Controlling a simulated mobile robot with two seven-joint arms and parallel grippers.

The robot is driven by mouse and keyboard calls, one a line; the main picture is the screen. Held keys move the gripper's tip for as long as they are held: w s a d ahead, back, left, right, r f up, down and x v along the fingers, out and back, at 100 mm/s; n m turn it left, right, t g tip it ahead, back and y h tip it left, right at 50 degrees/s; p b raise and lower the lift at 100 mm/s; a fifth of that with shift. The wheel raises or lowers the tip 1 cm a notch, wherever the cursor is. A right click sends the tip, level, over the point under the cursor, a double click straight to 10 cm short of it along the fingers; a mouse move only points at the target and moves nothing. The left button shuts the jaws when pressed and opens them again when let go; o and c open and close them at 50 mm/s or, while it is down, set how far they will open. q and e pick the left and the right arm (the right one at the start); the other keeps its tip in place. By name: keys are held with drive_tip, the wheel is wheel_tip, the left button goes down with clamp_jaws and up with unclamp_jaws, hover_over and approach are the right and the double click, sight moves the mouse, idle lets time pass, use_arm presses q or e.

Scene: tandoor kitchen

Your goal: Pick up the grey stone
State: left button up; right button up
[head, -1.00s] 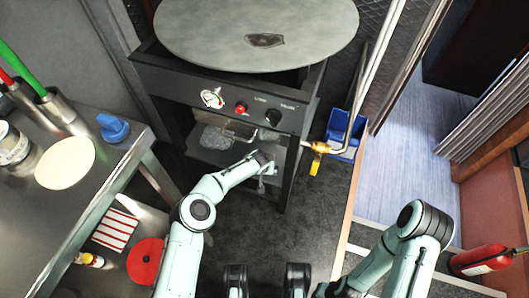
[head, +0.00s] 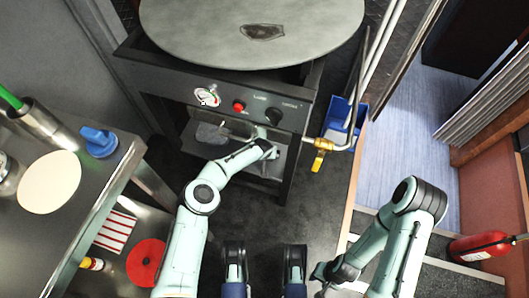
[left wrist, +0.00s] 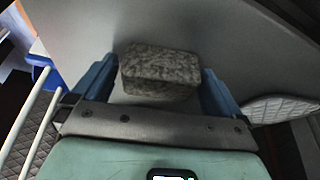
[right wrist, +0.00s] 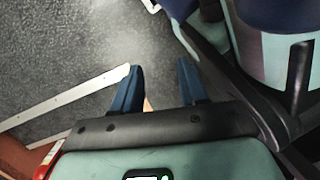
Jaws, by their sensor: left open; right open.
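The grey stone (left wrist: 160,72) is a speckled, rough block. In the left wrist view it sits on a pale metal surface between the two blue fingers of my left gripper (left wrist: 158,85), which is open around it. I cannot tell whether a finger touches it. In the head view my left arm reaches to the compartment below the control panel, and the stone cannot be made out there. My right gripper (right wrist: 158,88) is open and empty above the dark floor; in the head view it is low, right of centre (head: 322,273).
The cooker's control panel (head: 225,100) overhangs the compartment. A yellow-handled valve pipe (head: 320,146) and a blue bin (head: 345,122) stand right of it. A quilted pad (left wrist: 283,106) lies right of the stone. A steel counter (head: 85,190) flanks my left arm.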

use_arm(q)
drive_tip(key=c, duration=1)
drive_tip(key=shift+o, duration=0.2)
